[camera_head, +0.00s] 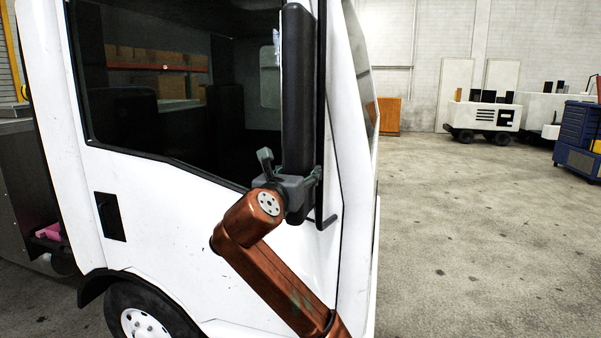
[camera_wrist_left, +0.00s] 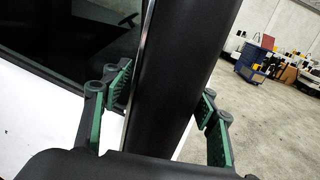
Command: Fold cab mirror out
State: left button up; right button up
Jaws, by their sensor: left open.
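The cab mirror (camera_head: 298,90) is a long, dark upright housing at the front edge of the white cab's door (camera_head: 170,210). It lies close along the cab side, beside the side window. In the left wrist view the mirror (camera_wrist_left: 185,60) runs through the middle of the picture. My left gripper (camera_head: 291,172) is at the mirror's lower end, on its orange arm. In the left wrist view its green-padded fingers (camera_wrist_left: 163,98) stand open on either side of the mirror, with a gap at least on the left. My right gripper is not in view.
The dark side window (camera_head: 170,80) is left of the mirror, and a recessed door handle (camera_head: 110,216) sits lower on the door. The concrete floor (camera_head: 470,240) right of the cab is clear. A white vehicle (camera_head: 485,115) and a blue cabinet (camera_head: 577,138) stand far back.

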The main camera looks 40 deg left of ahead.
pick_arm(q)
jog(key=v, duration=1.2)
dwell(0.3)
